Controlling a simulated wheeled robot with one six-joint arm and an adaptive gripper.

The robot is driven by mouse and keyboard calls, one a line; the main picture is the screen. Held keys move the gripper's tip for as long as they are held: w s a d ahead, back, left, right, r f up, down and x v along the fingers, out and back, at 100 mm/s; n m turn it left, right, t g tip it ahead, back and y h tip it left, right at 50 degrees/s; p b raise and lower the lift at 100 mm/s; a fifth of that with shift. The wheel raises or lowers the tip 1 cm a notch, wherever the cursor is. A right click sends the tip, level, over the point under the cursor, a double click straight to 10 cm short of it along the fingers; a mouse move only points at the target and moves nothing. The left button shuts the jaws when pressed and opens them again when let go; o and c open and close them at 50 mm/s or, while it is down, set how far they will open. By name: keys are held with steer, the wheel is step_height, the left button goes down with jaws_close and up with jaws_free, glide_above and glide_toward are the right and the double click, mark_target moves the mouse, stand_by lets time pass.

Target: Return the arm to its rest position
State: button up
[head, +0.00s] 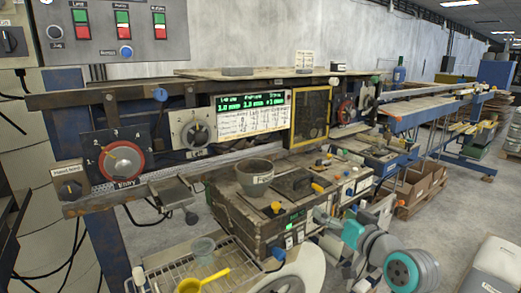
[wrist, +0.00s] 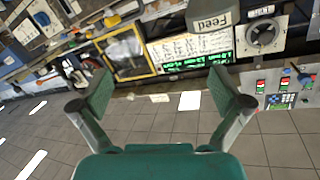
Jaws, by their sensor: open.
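My gripper (wrist: 163,97) shows in the wrist view with its two green-padded fingers spread wide apart. Nothing is between the fingers. My arm (head: 385,252), grey with teal joint caps, is at the lower right of the head view, in front of the machine bench. The gripper's fingers cannot be made out clearly in the head view. The wrist view looks turned over, with the machine's panels along its top and a grey tiled surface with white lights below.
A grey bowl (head: 254,178) stands on the worn machine box (head: 240,208). A wire rack (head: 165,275) with a yellow scoop (head: 203,280) and clear cup (head: 203,248) is at lower left. The control panel (head: 118,30) hangs upper left. Open floor (head: 455,220) lies right.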

steer(key=s+f+m+h, duration=0.1)
steer(key=s+f+h, duration=0.1)
steer(key=s+f, duration=0.5)
steer(key=s+f+m+h, duration=0.1)
steer(key=s+f, duration=0.2)
steer(key=f, duration=0.8)
steer(key=s+f+m+h, duration=0.1)
steer(key=s+f, duration=0.4)
steer(key=s, duration=0.2)
steer(key=s+f+h, duration=0.1)
steer(key=s+f, duration=0.4)
steer(key=s, duration=0.3)
steer(key=s+r+n+h, duration=0.1)
steer(key=s+r+n, duration=0.1)
steer(key=s, duration=2.8)
steer(key=shift+g, duration=0.4)
steer(key=shift+s+d+r, duration=0.1)
